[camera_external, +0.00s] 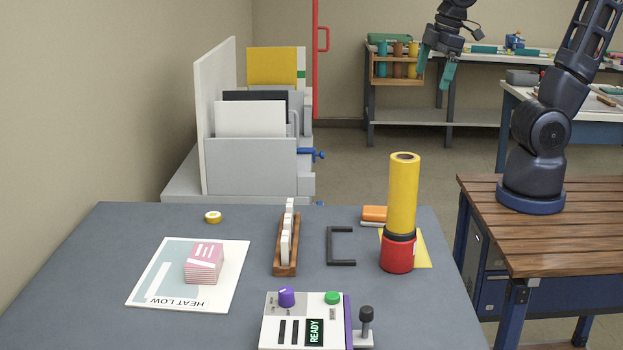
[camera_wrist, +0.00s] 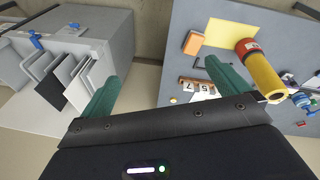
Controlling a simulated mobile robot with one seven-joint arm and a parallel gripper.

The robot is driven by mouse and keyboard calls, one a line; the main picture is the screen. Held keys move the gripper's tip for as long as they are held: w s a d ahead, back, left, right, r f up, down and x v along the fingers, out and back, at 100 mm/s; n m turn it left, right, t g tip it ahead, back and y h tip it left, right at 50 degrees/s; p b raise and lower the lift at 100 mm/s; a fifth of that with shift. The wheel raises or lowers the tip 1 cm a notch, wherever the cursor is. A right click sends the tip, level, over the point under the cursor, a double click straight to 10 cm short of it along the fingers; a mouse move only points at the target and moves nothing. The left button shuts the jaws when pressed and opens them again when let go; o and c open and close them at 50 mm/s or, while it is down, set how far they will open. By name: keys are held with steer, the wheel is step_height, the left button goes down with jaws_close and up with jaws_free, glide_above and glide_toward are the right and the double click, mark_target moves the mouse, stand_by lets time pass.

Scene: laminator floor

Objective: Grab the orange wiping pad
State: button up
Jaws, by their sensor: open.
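The orange wiping pad (camera_external: 374,213) lies near the far edge of the grey table, partly behind a tall yellow roll (camera_external: 402,195) standing in a red base. In the wrist view the orange pad (camera_wrist: 193,43) lies beside a yellow sheet (camera_wrist: 232,34). My gripper (camera_external: 436,76) hangs in the air beyond the table, well above and apart from the pad. Its two green fingers are spread with nothing between them, and they also show in the wrist view (camera_wrist: 165,88).
A black bracket (camera_external: 341,246) and a wooden rack (camera_external: 286,257) of white blocks stand left of the roll. A pink stack (camera_external: 204,263), a yellow tape roll (camera_external: 213,217) and a control panel (camera_external: 305,322) are also on the table (camera_external: 130,225). A grey sorter (camera_external: 250,165) stands behind.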

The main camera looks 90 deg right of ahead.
steer(key=w+a+f+n+g+h, duration=0.2)
steer(key=w+a+f+n, duration=0.4)
steer(key=w+f, duration=0.25)
steer(key=n+g+h, duration=0.1)
steer(key=n+h, duration=0.1)
steer(key=n, duration=0.4)
glide_toward(382, 212)
steer(key=x, duration=0.9)
steer(key=shift+f, duration=0.4)
steer(key=c, duration=1)
